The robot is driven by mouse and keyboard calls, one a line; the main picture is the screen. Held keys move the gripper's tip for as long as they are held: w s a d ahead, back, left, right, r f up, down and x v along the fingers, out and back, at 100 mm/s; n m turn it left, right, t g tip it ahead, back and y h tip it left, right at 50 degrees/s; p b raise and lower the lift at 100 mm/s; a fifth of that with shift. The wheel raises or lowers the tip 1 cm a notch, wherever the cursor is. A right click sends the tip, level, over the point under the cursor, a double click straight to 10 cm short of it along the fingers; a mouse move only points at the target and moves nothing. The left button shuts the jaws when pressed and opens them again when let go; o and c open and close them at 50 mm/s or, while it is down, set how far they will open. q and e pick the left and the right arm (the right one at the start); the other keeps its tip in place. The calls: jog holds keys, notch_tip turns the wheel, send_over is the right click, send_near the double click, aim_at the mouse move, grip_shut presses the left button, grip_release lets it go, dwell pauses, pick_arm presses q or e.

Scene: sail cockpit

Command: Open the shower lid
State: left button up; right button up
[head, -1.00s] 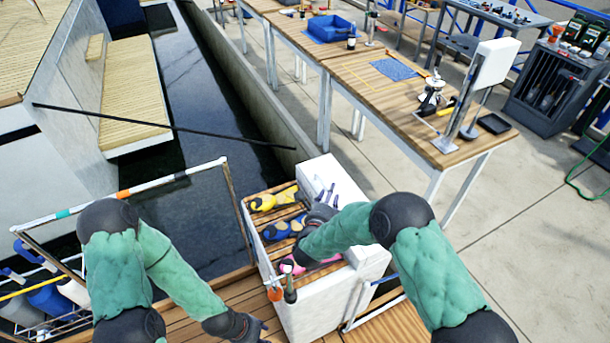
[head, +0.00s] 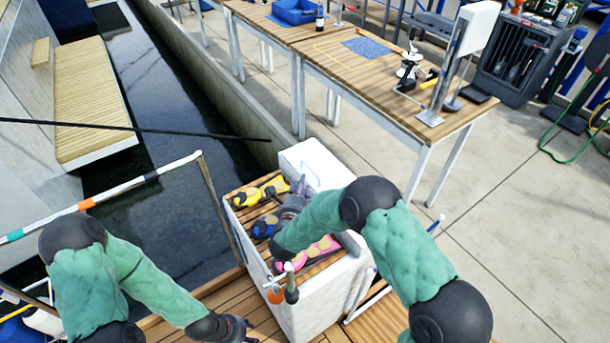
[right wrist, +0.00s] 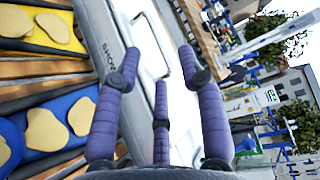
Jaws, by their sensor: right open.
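A white panel lettered "SHOW…" (right wrist: 108,50) is close ahead in the right wrist view, with a white rounded frame (right wrist: 152,45) beside it; the rest of the word is hidden. In the head view the white top (head: 316,164) at the far end of the white seat box (head: 322,300) appears to be this part. I cannot tell whether a lid there is raised. My right gripper (right wrist: 157,85) is open and empty, its purple fingers in front of the panel. In the head view my right gripper (head: 297,192) is partly hidden behind my forearm. My left gripper (head: 240,328) is low over the deck, apart from the box.
Yellow (head: 262,190), blue (head: 264,226) and pink (head: 322,246) items lie on the box's wooden slats. A rail (head: 120,190) and water (head: 170,230) lie to the left. A wooden table (head: 390,105) stands behind on open concrete floor.

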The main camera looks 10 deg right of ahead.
aim_at(307, 175)
jog(key=b+x, duration=0.1)
jog(key=x, duration=0.2)
jog(key=f+b+x, duration=0.1)
jog(key=x, duration=0.2)
jog(key=b+x, duration=0.2)
jog(key=x, duration=0.2)
jog(key=shift+s+a+f, duration=0.1)
jog(key=shift+a+f, duration=0.05)
jog(key=shift+f, duration=0.25)
jog(key=shift+w+d, duration=0.3)
jog(key=shift+w, duration=0.25)
grip_shut()
